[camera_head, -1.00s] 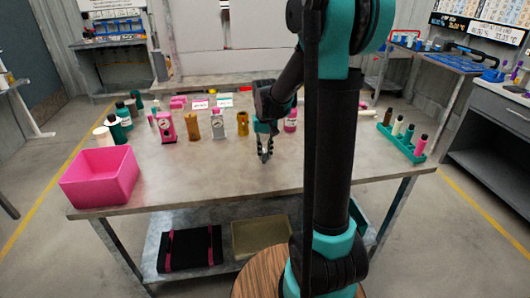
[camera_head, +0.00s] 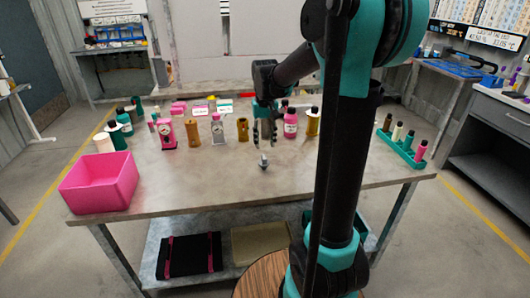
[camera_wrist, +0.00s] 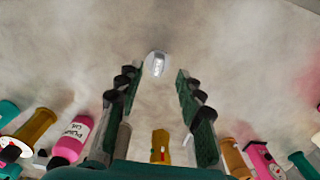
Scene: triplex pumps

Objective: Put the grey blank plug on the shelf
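A small grey plug (camera_head: 263,161) stands upright, as far as I can tell, on the bare middle of the tabletop (camera_head: 215,185). It also shows in the wrist view (camera_wrist: 156,64), just beyond and between my fingertips. My gripper (camera_head: 265,140) is open and empty, behind and above the plug in the head view. Its two fingers (camera_wrist: 154,76) are wide apart in the wrist view and do not touch the plug. A lower shelf (camera_head: 190,225) lies under the tabletop, partly hidden by the table and my arm.
A black case (camera_head: 190,258) and a tan box (camera_head: 260,243) sit on the lower shelf. A pink bin (camera_head: 98,188) stands at the table's left. Bottles, gauges and brown parts line the back. A teal rack (camera_head: 402,149) with several bottles stands right. The tabletop's front is clear.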

